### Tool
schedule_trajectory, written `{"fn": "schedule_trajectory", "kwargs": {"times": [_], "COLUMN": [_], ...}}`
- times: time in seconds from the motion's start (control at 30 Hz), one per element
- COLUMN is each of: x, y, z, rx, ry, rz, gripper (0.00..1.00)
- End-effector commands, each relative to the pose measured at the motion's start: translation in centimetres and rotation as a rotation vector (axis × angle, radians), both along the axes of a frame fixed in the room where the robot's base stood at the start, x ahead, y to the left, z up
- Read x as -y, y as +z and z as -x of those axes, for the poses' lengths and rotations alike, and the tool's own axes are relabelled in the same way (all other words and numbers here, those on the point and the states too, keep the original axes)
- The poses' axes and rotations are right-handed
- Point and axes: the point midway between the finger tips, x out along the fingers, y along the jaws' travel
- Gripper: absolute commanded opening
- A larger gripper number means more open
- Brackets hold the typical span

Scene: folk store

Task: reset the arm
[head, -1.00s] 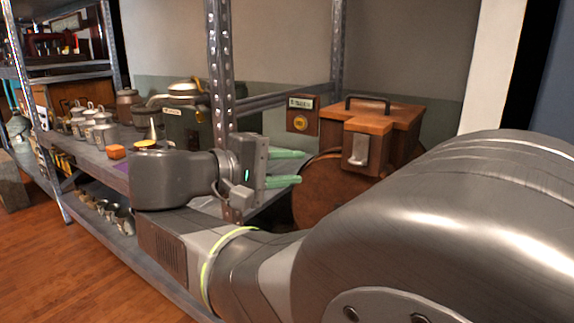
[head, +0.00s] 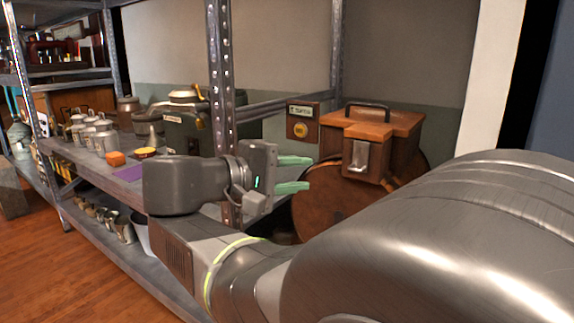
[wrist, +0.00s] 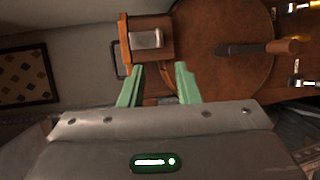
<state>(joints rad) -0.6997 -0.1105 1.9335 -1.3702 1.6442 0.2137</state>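My gripper (head: 301,173) is at the middle of the head view, with two green fingers apart and nothing between them. It points right, in front of a wooden box (head: 383,123) with a black handle and a metal latch. In the wrist view my gripper (wrist: 158,84) is also open and empty. The wooden box (wrist: 149,38) and a round brown wooden disc (wrist: 225,35) lie beyond the fingers there. I cannot tell the exact gap between the fingers and the box.
A grey metal shelf post (head: 221,90) stands just behind my gripper. The shelf (head: 125,172) to the left holds several metal canisters, an orange block (head: 116,158), a yellow-topped dish and a purple sheet. The wooden floor (head: 70,275) at lower left is clear.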

Motion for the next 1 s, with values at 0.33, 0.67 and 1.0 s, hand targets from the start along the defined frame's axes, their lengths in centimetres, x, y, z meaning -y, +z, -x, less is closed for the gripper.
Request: {"fn": "schedule_trajectory", "kwargs": {"times": [0.33, 0.67, 1.0], "x": [3.1, 5.9, 8.4], "y": [-0.7, -1.3, -1.7], "z": [-1.9, -3.7, -5.4], "rx": [0.001, 0.002, 0.002], "ry": [-0.005, -0.004, -0.003], "rz": [0.001, 0.000, 0.001], "gripper": [0.30, 0.30, 0.30]}}
